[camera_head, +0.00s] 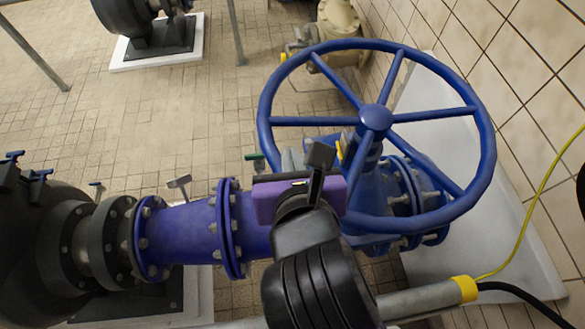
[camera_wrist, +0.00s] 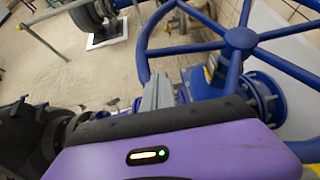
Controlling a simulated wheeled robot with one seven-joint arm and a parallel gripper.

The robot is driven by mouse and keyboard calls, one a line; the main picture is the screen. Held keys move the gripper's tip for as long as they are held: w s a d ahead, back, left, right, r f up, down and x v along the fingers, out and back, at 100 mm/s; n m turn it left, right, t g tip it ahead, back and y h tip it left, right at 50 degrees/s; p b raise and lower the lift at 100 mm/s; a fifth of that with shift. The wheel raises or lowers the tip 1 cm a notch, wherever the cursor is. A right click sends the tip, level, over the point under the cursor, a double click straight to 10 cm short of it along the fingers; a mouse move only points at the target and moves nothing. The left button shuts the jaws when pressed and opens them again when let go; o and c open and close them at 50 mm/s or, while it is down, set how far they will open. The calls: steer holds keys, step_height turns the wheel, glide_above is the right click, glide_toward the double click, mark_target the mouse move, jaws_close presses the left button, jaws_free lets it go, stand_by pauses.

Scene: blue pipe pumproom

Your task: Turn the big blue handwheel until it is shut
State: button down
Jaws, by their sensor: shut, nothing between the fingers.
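The big blue handwheel (camera_head: 376,117) fills the right half of the head view, with a round hub, several spokes and a thick rim. It also shows at the top right of the wrist view (camera_wrist: 240,38). My gripper (camera_head: 291,160) is by the wheel's lower left, its purple body in front of the blue valve. In the wrist view its grey fingers (camera_wrist: 158,91) are together and empty, near the left part of the rim. I cannot tell whether they touch the rim. My wrist hides part of the valve and pipe below the wheel.
A blue flanged pipe (camera_head: 190,238) runs left from the valve to a dark pump. A tiled wall (camera_head: 530,90) stands close on the right. A grey rail with a yellow end (camera_head: 464,288) and cables lie in front. The floor at upper left is mostly open.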

mark_target(285, 125)
steer(key=shift+w+f+b, duration=0.4)
steer(key=shift+f+b, duration=0.05)
steer(key=shift+f, duration=0.1)
steer(key=x, duration=0.6)
steer(key=r+x, duration=0.1)
steer(key=x, duration=0.1)
steer(key=shift+w+f, duration=0.1)
steer(key=shift+w, duration=0.65)
steer(key=shift+w, duration=0.15)
